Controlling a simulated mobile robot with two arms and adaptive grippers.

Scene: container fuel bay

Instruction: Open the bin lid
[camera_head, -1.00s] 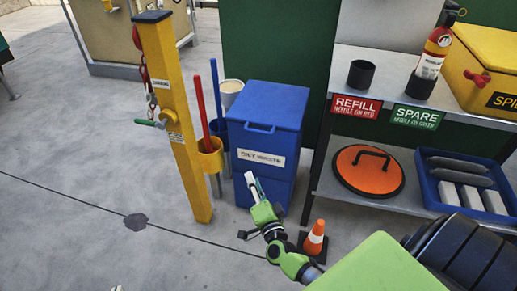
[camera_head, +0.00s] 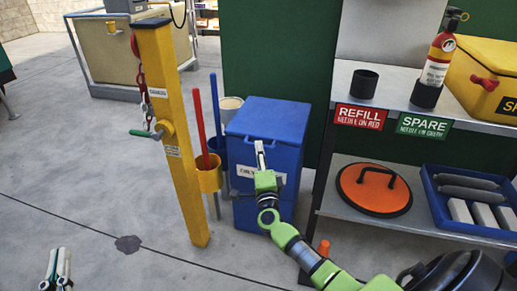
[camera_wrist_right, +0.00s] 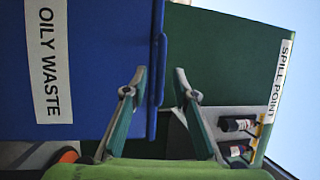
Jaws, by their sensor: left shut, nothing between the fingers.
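The blue bin (camera_head: 272,116) with an OILY WASTE label stands between the yellow post and the shelf, and its lid is closed. In the right wrist view, turned on its side, the bin's front (camera_wrist_right: 105,70) and the lid's projecting front edge (camera_wrist_right: 160,50) show. My right gripper (camera_head: 260,150) is at the upper front of the bin and hides the handle area and part of the label. In the wrist view its fingers (camera_wrist_right: 160,76) are apart, one on each side of the lid edge; contact cannot be told. My left gripper (camera_head: 58,252) is shut and empty at the lower left.
A yellow post (camera_head: 172,130) with chain, crank and tool holder stands close left of the bin. A metal shelf (camera_head: 335,205) with an orange lid (camera_head: 362,200), a blue tray (camera_head: 436,205) and an extinguisher (camera_head: 436,62) stands right. An orange cone (camera_head: 323,247) is partly hidden.

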